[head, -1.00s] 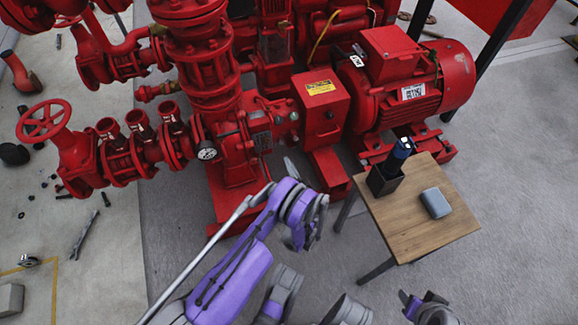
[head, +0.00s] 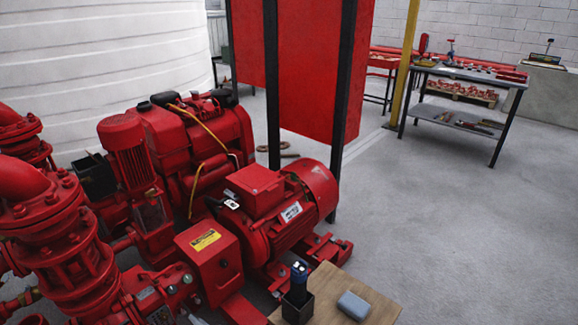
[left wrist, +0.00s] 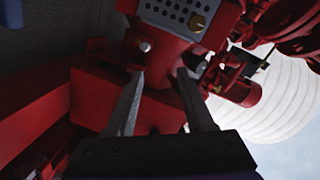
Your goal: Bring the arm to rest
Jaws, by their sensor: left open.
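My left gripper (left wrist: 158,74) shows in the left wrist view with its two grey fingers apart and nothing between them. Its fingers point toward red pump parts, with a red housing with a dotted plate (left wrist: 178,14) beyond the tips. I cannot tell the exact gap. My right gripper is not in view.
A red motor (head: 280,205) stands beside the pump. A small wooden table (head: 340,285) at the bottom holds a black holder (head: 297,306) with a dark tool and a grey-blue box (head: 353,305). A workbench (head: 470,75) stands far right. Open floor lies between.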

